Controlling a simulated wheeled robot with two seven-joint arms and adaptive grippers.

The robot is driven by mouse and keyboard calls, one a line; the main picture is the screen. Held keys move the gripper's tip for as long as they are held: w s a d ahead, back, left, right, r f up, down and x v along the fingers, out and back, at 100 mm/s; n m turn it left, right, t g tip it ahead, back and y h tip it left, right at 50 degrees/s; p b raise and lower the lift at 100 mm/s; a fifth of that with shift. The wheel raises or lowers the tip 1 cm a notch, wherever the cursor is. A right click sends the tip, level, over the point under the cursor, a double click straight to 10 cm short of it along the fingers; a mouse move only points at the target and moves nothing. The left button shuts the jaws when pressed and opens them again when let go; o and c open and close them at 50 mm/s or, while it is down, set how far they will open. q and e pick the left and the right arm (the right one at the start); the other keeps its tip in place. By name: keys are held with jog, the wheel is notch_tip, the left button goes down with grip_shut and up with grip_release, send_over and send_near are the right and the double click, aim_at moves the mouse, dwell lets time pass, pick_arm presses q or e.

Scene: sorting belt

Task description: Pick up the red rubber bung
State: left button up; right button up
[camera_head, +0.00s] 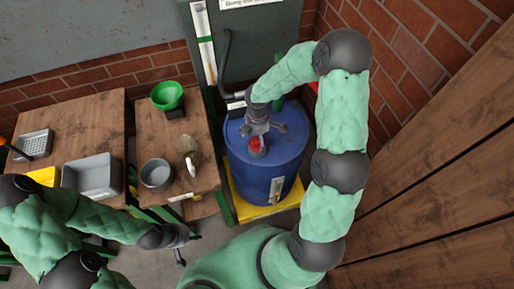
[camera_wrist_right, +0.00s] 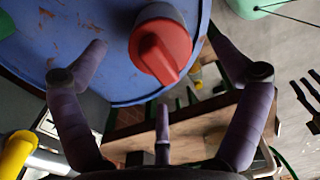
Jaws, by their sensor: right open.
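The red rubber bung (camera_head: 257,146) is on the top of the blue drum (camera_head: 284,157). In the right wrist view the bung (camera_wrist_right: 160,48) shows a red ridged top over a pale round collar. My right gripper (camera_head: 260,126) is over the drum top, just behind the bung. In the wrist view its fingers are spread open around the bung, with clear gaps and nothing held. My left gripper (camera_head: 178,240) is low at the front left, away from the drum; its finger opening is too small to make out.
The drum stands on a yellow base (camera_head: 242,208). Left of it, a wooden table (camera_head: 205,122) holds a green funnel (camera_head: 168,95), a grey cup (camera_head: 156,174) and a small pale item. Another table holds a grey bin (camera_head: 92,177). A grey cabinet and brick wall stand behind.

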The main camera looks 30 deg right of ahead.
aim_at(257, 144)
notch_tip(257, 144, down, 5)
jog(key=shift+f+b, duration=0.15)
jog(key=shift+b, duration=1.05)
jog(key=c, duration=1.3)
